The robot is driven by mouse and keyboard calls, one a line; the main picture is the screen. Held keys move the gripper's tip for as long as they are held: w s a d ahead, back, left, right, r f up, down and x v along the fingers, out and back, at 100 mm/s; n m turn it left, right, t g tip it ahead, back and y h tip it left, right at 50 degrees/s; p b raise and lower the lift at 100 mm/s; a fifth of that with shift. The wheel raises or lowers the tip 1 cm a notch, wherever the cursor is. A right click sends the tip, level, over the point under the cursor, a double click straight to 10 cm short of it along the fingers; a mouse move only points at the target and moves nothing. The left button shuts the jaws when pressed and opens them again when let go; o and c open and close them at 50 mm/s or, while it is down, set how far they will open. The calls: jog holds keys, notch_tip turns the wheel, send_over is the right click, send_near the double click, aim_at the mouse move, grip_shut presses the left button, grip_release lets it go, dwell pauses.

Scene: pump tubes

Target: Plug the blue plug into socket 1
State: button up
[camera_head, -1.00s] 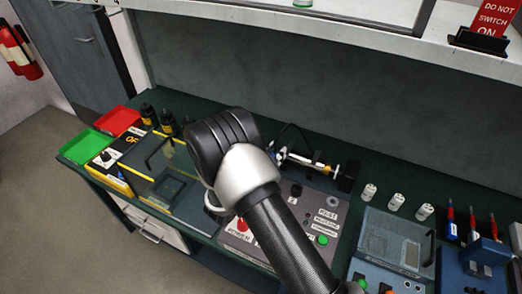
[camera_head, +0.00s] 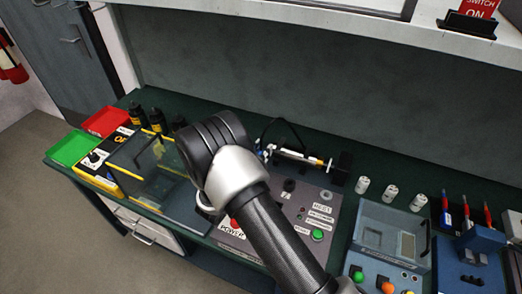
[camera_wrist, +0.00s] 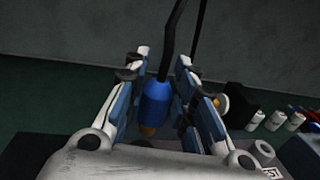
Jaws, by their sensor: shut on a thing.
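The blue plug (camera_wrist: 156,103) stands upright between the fingers of my gripper (camera_wrist: 163,78) in the wrist view, with a black cable rising from its top. A brass-coloured tip shows at its lower end. My gripper is shut on the plug. A grey control panel (camera_head: 268,235) with white labels, a green button and a grey ring lies beneath and beside my arm. I cannot make out which socket is number 1.
A syringe-like pump (camera_head: 300,158) lies behind the panel. A clear-lidded box (camera_head: 150,160) is to the left, beyond it a green tray (camera_head: 73,150) and a red tray (camera_head: 106,122). Several white bottles (camera_head: 391,193) and a blue-grey case (camera_head: 390,240) are to the right.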

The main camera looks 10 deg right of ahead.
aim_at(261, 150)
jog(key=shift+f+b, duration=0.95)
jog(key=shift+f, duration=0.6)
jog(key=shift+f+b, duration=1.95)
dwell(0.9)
jog(key=o, duration=1.1)
jog(key=shift+o, duration=0.2)
jog(key=shift+r, duration=0.1)
notch_tip(261, 150, up, 10)
jog(key=shift+f, duration=0.1)
dwell(0.4)
